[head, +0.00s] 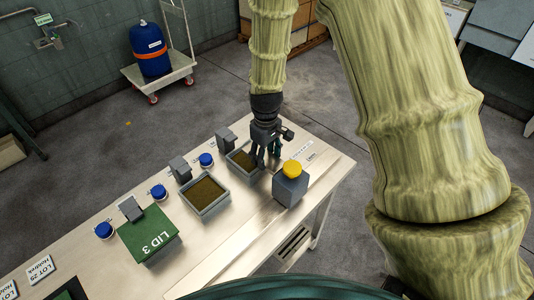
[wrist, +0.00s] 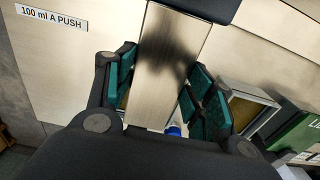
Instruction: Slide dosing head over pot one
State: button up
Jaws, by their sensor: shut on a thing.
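The dosing head appears to be the grey block with a yellow button (head: 290,187), near the table's right end. My gripper (head: 266,157) is just behind it. In the wrist view my gripper's green pads close on both sides of a flat metal bar (wrist: 170,65), which runs up to a dark grey block (wrist: 200,6), apparently the dosing head's body. The nearest open pot (head: 239,173), probably pot one, is a grey square box of brown material, left of my gripper and partly hidden by it. The dosing head stands beside it, not over it.
Another open pot (head: 206,213) and a pot under a green lid marked LID 3 (head: 148,236) stand farther left. Blue caps (head: 159,192) and grey posts (head: 180,169) line the back. A label reads 100 ml A PUSH (wrist: 52,18). The table front is clear.

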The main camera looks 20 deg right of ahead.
jog(key=o, duration=1.5)
jog(key=shift+c, duration=0.2)
jog(key=shift+r, duration=0.1)
notch_tip(320, 180, up, 12)
